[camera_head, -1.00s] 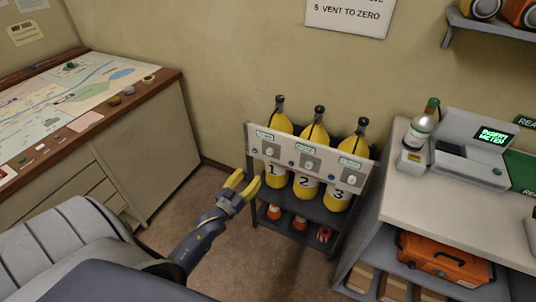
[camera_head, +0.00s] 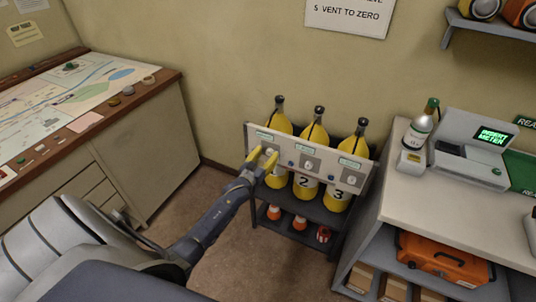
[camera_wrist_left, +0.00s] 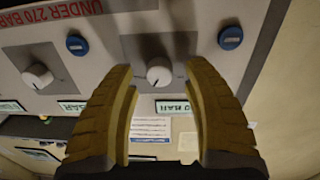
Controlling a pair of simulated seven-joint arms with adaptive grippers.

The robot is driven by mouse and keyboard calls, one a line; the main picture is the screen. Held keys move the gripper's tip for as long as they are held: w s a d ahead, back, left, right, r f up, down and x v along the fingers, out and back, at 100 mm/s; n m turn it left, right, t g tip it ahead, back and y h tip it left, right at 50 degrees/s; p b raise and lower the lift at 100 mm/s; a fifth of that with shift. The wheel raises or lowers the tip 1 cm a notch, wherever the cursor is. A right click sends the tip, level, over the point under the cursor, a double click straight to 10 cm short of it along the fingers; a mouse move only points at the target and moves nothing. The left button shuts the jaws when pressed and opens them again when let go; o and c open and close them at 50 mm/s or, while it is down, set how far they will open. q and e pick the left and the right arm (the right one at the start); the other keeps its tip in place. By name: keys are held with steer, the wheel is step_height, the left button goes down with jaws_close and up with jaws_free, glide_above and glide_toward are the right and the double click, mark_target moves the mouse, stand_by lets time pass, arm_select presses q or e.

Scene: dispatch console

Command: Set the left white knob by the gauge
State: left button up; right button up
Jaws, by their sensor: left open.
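The left white knob (camera_wrist_left: 159,73) is on the light panel (camera_head: 299,155) in front of three yellow cylinders. My left gripper (camera_head: 262,157) is at the panel's left end. In the left wrist view, upside down, its open fingers (camera_wrist_left: 159,75) stand either side of this knob with a gap on each side. The left gauge display (camera_wrist_left: 173,107) shows beside the knob, its reading ending in BAR. The middle white knob (camera_wrist_left: 38,76) is to the left in that view. In the head view, the gripper partly covers the left knob. My right gripper is not in view.
Blue round buttons (camera_wrist_left: 230,38) sit near the knobs. A white counter (camera_head: 450,213) with a bottle (camera_head: 420,127) and a meter stands right of the rack. A map desk (camera_head: 150,150) stands left. Floor in front of the rack is open.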

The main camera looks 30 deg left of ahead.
arm_select(q)
steer(key=shift+w, duration=0.35)
steer(key=shift+o, duration=0.3)
jaws_close()
